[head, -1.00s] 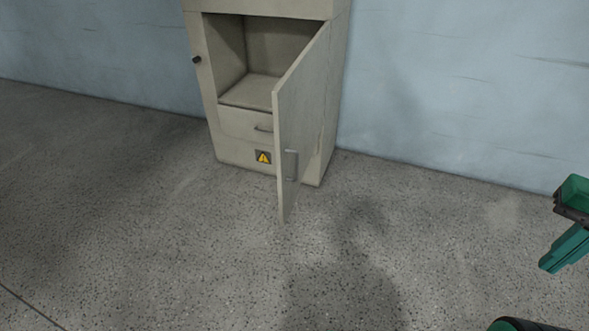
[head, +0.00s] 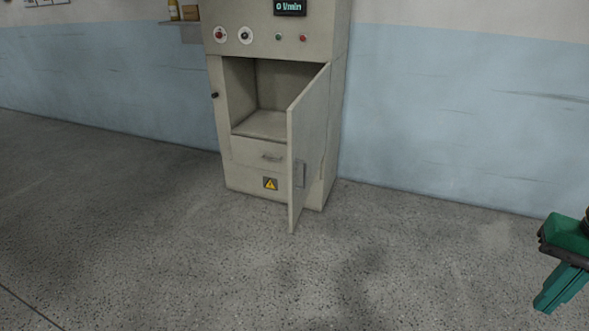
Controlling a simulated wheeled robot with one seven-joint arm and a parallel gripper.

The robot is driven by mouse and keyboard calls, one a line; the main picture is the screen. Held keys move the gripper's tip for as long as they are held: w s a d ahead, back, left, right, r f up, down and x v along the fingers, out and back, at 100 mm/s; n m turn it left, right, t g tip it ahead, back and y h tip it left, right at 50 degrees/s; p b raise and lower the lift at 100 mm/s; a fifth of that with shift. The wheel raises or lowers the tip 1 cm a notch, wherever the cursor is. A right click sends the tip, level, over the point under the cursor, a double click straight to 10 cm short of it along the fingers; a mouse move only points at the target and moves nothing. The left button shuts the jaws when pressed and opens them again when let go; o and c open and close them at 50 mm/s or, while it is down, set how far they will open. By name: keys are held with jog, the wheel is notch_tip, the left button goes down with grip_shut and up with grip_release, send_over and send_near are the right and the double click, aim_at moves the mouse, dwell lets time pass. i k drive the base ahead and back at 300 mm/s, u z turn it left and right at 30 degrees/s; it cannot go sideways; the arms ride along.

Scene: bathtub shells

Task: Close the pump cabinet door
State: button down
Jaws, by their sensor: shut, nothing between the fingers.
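The pump cabinet (head: 275,58) stands against the wall, a little left of the middle in the head view. Its pale door (head: 308,150) is hinged on the right and stands wide open, swung out toward me. A handle (head: 300,175) shows on the door's outer face. The open compartment (head: 285,85) looks empty, though the door hides part of its right side. My gripper (head: 546,303) is at the right edge, pointing down, shut and empty. It is well to the right of the door and apart from it.
A drawer (head: 258,152) with a handle sits below the compartment, above a yellow warning sign (head: 270,184). Buttons and a display (head: 290,7) are on the upper panel. A small wall shelf (head: 185,30) holds a bottle. The speckled floor (head: 150,250) in front is clear.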

aim_at(307, 117)
jog(key=u, duration=0.1)
jog(key=i, duration=1)
